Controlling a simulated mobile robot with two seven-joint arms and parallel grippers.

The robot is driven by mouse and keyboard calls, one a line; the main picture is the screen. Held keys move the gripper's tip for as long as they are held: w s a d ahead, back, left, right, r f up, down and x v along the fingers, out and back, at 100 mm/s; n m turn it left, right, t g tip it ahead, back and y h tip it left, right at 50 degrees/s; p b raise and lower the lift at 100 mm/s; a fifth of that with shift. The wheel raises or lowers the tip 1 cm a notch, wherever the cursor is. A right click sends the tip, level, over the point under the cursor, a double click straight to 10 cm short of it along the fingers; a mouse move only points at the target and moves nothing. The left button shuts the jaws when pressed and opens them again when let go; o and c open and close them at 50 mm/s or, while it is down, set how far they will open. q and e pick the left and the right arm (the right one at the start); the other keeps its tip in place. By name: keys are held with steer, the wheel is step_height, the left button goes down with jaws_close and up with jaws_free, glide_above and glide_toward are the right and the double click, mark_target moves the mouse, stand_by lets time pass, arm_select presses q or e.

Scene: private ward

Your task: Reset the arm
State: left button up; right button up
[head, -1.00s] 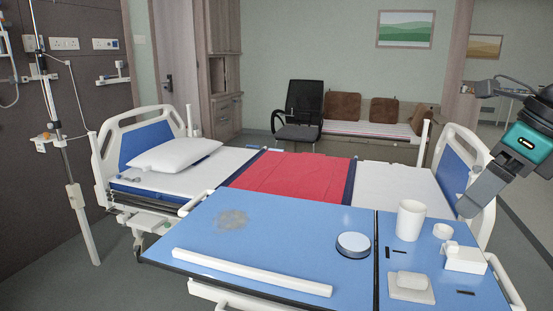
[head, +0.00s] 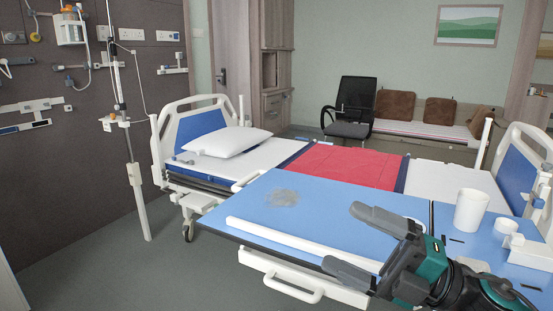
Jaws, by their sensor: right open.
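My right gripper (head: 342,237) is open, with its two dark grey fingers spread and pointing left. The green and black wrist enters from the lower right corner. A long white bar (head: 290,238) lies along the table's near edge, its right end behind the gripper. My left gripper is not in view.
A white cup (head: 471,210) stands on the table right of the gripper, beside small white items (head: 508,232). A grey smudge (head: 283,198) marks the tabletop. The bed (head: 246,160) lies behind; an IV pole (head: 137,190) stands left. Floor at lower left is clear.

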steer(key=d+f+m+t+h+b, duration=0.35)
steer(key=f+m+t+h, duration=0.8)
steer(key=f+m, duration=0.95)
steer(key=s+f+m+g+h+b, duration=0.1)
steer(key=s+f+m+g+h, duration=0.7)
steer(key=f, duration=0.9)
arm_select(q)
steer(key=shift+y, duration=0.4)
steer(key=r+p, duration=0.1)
steer(key=p, duration=0.3)
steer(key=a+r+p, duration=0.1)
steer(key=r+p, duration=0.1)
steer(key=p, duration=0.2)
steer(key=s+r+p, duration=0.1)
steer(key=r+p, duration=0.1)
steer(key=p, duration=0.2)
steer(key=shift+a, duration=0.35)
arm_select(e)
steer(key=s+d+r+y, duration=0.1)
steer(key=s+d+r, duration=0.2)
steer(key=r, duration=0.5)
steer(key=shift+s+r+m, duration=0.25)
steer(key=shift+s+m, duration=0.05)
steer(key=shift+s, duration=0.2)
steer(key=shift+y, duration=0.25)
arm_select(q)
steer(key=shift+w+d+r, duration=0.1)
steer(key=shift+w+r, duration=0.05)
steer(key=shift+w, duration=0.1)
